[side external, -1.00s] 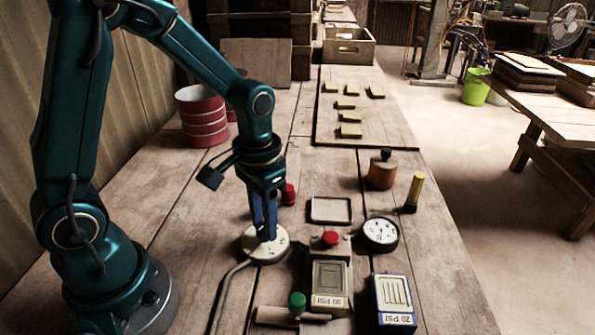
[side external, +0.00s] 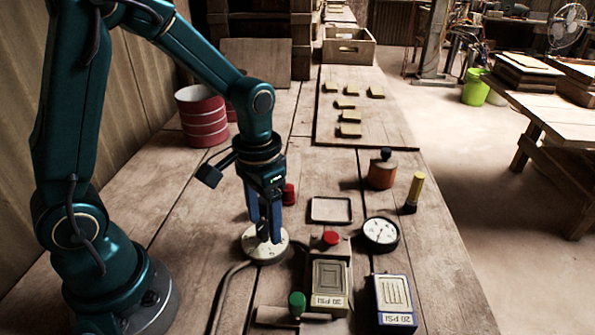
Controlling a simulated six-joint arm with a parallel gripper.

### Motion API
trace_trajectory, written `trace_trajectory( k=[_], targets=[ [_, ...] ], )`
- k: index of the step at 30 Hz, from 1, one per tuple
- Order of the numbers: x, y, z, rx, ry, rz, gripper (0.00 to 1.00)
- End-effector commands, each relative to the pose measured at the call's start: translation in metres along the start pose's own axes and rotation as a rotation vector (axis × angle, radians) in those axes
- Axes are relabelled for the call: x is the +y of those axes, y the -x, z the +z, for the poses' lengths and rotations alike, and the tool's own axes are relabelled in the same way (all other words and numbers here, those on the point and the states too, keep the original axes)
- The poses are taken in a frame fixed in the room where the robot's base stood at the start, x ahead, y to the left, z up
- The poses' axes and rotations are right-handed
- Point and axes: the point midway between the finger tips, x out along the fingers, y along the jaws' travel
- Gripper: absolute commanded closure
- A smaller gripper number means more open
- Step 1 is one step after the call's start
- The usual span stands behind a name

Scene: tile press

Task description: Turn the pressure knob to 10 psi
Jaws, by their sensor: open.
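The pressure knob looks to be the pale round dial (side external: 264,245) on the bench, with dark marks on its face. My gripper (side external: 266,238) points straight down over it, its blue fingers spread apart at the middle of the dial. The fingers hide the centre of the dial, and I cannot tell where it points or whether they touch it. A round white gauge (side external: 380,231) with a dark rim and needle lies to the right; its numbers are too small to read.
The press (side external: 330,282) with a red button (side external: 330,238) and a "20 PSI" label stands right of the dial. A second "20 PSI" block (side external: 395,303), a green knob (side external: 297,301) and an empty square tray (side external: 331,210) are close by. Red tins (side external: 203,117) stand behind.

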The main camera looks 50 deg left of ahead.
Motion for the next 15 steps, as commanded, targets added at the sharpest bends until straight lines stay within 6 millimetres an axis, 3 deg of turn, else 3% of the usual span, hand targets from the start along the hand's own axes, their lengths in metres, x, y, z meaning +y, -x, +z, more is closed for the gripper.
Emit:
trace_trajectory(
  k=[9, 15],
  targets=[
    [0.0, 0.039, -0.001, 0.006, 0.0, 0.0, 0.34],
    [0.0, 0.049, 0.0, 0.002, 0.0, 0.0, 0.34]
  ],
)
